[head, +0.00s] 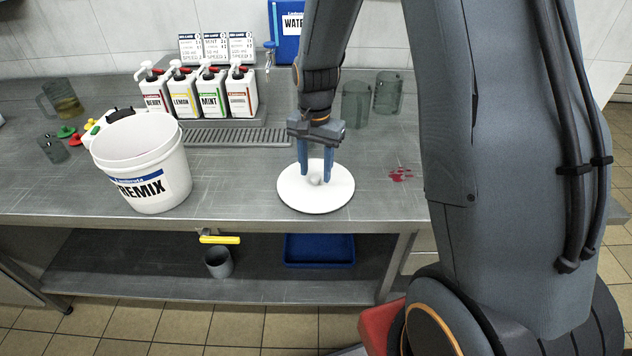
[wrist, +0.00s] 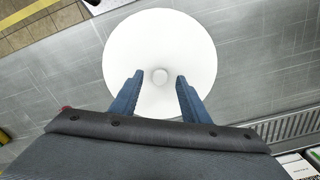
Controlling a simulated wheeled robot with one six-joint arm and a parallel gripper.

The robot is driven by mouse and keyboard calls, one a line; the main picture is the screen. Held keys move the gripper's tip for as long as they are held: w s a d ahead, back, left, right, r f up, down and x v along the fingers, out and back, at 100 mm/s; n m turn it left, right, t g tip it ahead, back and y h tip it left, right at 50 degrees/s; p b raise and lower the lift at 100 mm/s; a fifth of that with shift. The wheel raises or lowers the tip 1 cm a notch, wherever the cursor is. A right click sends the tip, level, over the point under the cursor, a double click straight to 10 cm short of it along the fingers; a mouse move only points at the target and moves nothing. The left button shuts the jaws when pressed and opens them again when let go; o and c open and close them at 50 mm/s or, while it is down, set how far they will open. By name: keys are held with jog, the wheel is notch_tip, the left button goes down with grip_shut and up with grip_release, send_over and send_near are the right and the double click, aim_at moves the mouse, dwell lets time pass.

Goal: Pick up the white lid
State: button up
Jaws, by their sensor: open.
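The white lid (head: 316,203) is a round flat disc with a small knob in its middle. It lies on the steel counter, right of the white bucket. In the wrist view the lid (wrist: 160,38) shows almost whole, with its knob (wrist: 160,76) near the centre. My gripper (head: 315,180) is over the lid, pointing down, its blue fingers on either side of the knob. In the wrist view my gripper (wrist: 158,78) is open, with a gap between each finger and the knob. I cannot tell whether the fingertips touch the lid.
The white PREMIX bucket (head: 140,170) stands open at the left. Several pump bottles (head: 200,92) stand behind a drain grate (head: 225,137). Two green-grey glasses (head: 356,104) stand behind the lid at the right. A red spill (head: 401,174) is on the counter right of the lid.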

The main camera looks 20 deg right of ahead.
jog(key=shift+f, duration=0.75)
grip_shut()
